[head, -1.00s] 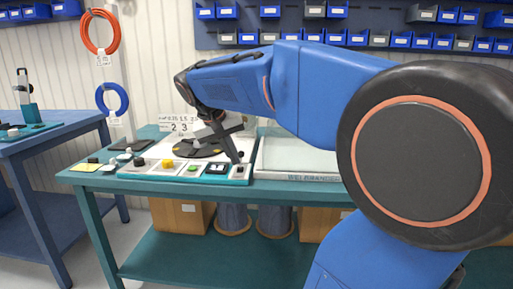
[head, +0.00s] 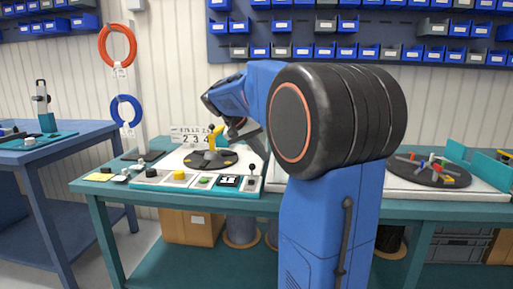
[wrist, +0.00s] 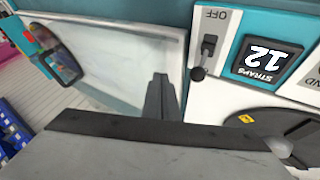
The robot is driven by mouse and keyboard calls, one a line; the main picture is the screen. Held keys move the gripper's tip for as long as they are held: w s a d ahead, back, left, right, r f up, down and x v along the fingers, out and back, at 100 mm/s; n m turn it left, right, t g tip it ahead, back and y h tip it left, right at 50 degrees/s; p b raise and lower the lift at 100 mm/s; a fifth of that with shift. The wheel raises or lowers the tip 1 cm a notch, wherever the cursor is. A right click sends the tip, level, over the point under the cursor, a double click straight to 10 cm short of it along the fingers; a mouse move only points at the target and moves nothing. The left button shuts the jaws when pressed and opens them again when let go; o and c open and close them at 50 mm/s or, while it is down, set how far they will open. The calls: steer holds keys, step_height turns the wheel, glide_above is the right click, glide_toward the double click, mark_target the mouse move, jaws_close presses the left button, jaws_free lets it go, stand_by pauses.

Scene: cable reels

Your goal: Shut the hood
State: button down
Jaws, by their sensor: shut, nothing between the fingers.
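No part is clearly recognisable as a hood. A pale flat panel in a grey frame (wrist: 105,55) fills the left of the wrist view; I cannot tell whether it is the hood. In the head view my arm hides most of that area. My gripper (wrist: 160,85) is shut and empty, and its tips point between the panel and the control strip. I cannot tell its height above them. In the head view my gripper is mostly hidden behind my arm.
A dark disc (head: 225,160) with a yellow upright piece (head: 214,140) stands on the left of the teal bench (head: 150,190). A yellow button (head: 180,175) is in front. At right, a dark turntable (head: 405,174) carries coloured pieces. Blue bins (head: 330,48) hang behind.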

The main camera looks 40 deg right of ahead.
steer(key=shift+x, duration=1.75)
steer(key=s+d, duration=0.9)
steer(key=s, duration=0.2)
steer(key=s+d, duration=1)
steer(key=s, duration=0.1)
steer(key=s+d, duration=0.9)
steer(key=s, duration=0.3)
steer(key=shift+d, duration=0.4)
steer(key=shift+r, duration=0.1)
